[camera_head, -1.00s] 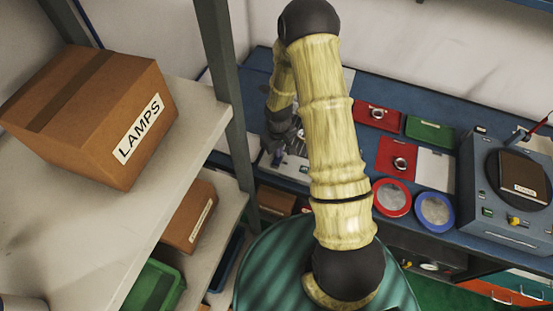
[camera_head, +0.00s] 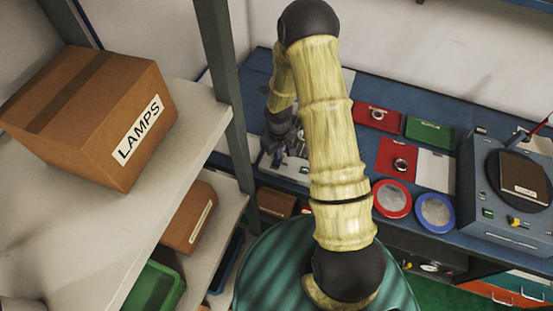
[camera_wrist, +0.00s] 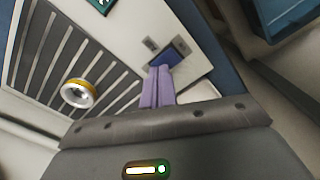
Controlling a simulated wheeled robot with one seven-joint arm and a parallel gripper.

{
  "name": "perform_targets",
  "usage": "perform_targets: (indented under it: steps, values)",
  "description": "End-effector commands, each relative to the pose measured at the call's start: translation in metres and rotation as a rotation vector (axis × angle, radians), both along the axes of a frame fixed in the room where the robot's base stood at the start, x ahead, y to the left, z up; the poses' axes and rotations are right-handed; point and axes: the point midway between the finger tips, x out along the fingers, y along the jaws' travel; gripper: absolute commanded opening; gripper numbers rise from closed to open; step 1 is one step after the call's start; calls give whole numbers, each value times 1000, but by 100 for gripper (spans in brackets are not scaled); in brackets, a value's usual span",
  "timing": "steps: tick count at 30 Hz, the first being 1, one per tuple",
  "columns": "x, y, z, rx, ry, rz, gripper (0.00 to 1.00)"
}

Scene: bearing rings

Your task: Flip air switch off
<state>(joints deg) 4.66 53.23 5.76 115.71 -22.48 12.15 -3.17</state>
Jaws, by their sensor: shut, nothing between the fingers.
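In the wrist view, my gripper (camera_wrist: 160,70) has its two purple fingers pressed together with nothing between them. The fingertips are at the lower edge of a dark blue switch (camera_wrist: 179,49) on a pale panel (camera_wrist: 130,22). I take this blue piece to be the air switch; I cannot tell whether the tips touch it or which way it is tipped. Small grey labels lie beside it. In the head view, my gripper (camera_head: 277,160) is small and points down over the pale panel on the blue bench; the switch cannot be made out there.
A slatted dark grille (camera_wrist: 55,60) with a yellow-rimmed ring (camera_wrist: 78,93) is left of the fingers. Red trays (camera_head: 377,114) with metal rings, round red and blue dishes and a grey machine (camera_head: 505,215) stand to the right. A shelf with a LAMPS box (camera_head: 95,112) is at left.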

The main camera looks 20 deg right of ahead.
Motion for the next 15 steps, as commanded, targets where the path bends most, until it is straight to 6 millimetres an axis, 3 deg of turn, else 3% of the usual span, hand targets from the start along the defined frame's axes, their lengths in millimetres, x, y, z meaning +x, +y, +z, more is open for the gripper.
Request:
perform_targets:
  steps: [15]
  values:
    - [0,0,37,0,0,1,0]
